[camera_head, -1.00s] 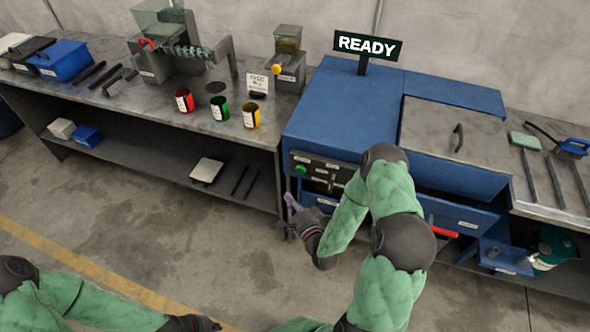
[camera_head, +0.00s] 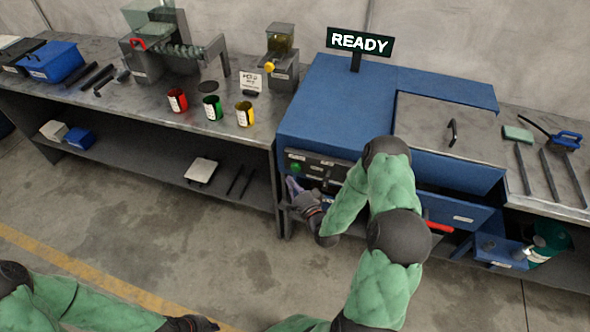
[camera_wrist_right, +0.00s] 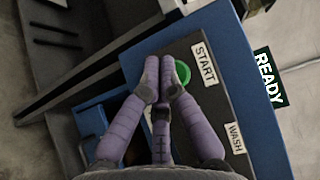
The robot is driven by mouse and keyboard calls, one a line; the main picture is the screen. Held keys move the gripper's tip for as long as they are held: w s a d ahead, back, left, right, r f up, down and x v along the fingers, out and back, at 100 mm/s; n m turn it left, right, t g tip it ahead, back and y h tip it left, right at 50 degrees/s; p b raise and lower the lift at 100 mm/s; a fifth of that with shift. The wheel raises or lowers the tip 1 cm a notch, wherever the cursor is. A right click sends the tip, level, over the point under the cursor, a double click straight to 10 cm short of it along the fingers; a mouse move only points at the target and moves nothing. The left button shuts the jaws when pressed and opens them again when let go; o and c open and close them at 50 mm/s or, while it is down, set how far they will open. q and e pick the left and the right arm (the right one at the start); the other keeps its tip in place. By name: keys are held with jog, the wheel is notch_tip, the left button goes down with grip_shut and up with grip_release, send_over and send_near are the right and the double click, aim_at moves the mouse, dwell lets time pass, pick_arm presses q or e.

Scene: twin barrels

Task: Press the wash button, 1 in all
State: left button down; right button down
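The blue machine (camera_head: 330,100) has a dark control panel with a green button (camera_head: 295,167) at its left. In the right wrist view the green button (camera_wrist_right: 183,72) sits beside the START label (camera_wrist_right: 204,64). The WASH label (camera_wrist_right: 235,137) is further along the same panel; its button is not visible, perhaps hidden behind my right finger. My right gripper (camera_head: 293,186) is just in front of the panel's left end, below the green button. In the wrist view its purple fingers (camera_wrist_right: 160,76) converge, shut and empty; contact cannot be told. My left gripper (camera_head: 200,324) is at the bottom edge, fingers unclear.
A READY sign (camera_head: 360,42) stands on the machine. A blue drawer (camera_head: 450,210) and a blue tray (camera_head: 500,251) project from its front at the right. A long workbench (camera_head: 130,100) with cups and devices runs left. The floor in front is clear.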

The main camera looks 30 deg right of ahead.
aim_at(296, 167)
jog(key=shift+w+d, duration=0.85)
jog(key=shift+d, duration=0.15)
jog(key=shift+w+d+b, duration=0.15)
jog(key=shift+b, duration=0.2)
dwell(0.6)
jog(key=shift+w+d, duration=0.15)
